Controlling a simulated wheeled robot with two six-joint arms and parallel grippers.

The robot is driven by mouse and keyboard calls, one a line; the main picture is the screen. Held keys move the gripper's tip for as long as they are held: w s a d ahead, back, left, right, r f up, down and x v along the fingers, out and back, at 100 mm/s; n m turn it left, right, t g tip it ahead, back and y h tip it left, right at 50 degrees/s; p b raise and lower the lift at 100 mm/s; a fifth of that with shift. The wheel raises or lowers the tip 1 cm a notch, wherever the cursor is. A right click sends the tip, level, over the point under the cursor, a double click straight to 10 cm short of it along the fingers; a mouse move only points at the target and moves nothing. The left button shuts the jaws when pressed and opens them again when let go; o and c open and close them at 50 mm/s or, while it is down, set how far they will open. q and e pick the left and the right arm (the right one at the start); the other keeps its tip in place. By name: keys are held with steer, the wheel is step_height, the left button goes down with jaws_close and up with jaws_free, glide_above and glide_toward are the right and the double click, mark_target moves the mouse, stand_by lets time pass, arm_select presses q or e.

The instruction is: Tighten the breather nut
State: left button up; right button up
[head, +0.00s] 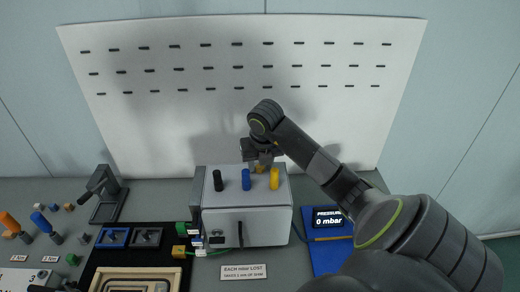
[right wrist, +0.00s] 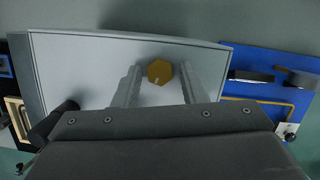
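The breather nut (right wrist: 160,72) is a brass-coloured hexagon on the top face of a grey box (head: 246,226). In the head view a bit of the nut (head: 262,168) shows below my right gripper (head: 261,157), at the back of the box top. In the right wrist view my right gripper (right wrist: 159,82) is open. Its two fingers stand on either side of the nut, with a gap on each side. The height of the fingertips against the nut is hard to tell. My left gripper is not clearly in view.
Black (head: 217,181), blue (head: 246,180) and yellow (head: 275,179) posts stand on the box top in front of the nut. A blue panel (head: 325,258) with a pressure display reading 0 mbar (head: 328,218) lies to the right. A black stand (head: 106,196) is at left.

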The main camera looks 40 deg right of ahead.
steer(key=shift+d+f+n+y+b, duration=0.15)
steer(key=shift+n+y+b, duration=0.15)
steer(key=shift+n+b, duration=0.7)
steer(key=shift+f+n+b, duration=0.15)
steer(key=shift+n+b, duration=0.6)
steer(key=shift+n, duration=0.35)
steer(key=shift+n+y+b, duration=0.4)
steer(key=shift+n+b, duration=0.05)
steer(key=shift+n, duration=0.25)
arm_select(q)
step_height(320, 180, down, 5)
steer(key=shift+f, duration=0.1)
arm_select(e)
steer(key=shift+r, duration=0.3)
steer(key=shift+c, duration=0.5)
steer(key=c, duration=0.7)
steer(key=shift+f+m, duration=0.1)
steer(key=shift+m, duration=0.6)
arm_select(q)
steer(key=shift+f, duration=0.3)
arm_select(e)
steer(key=shift+m+h, duration=0.4)
steer(key=shift+m, duration=0.6)
arm_select(q)
steer(key=shift+b, duration=0.3)
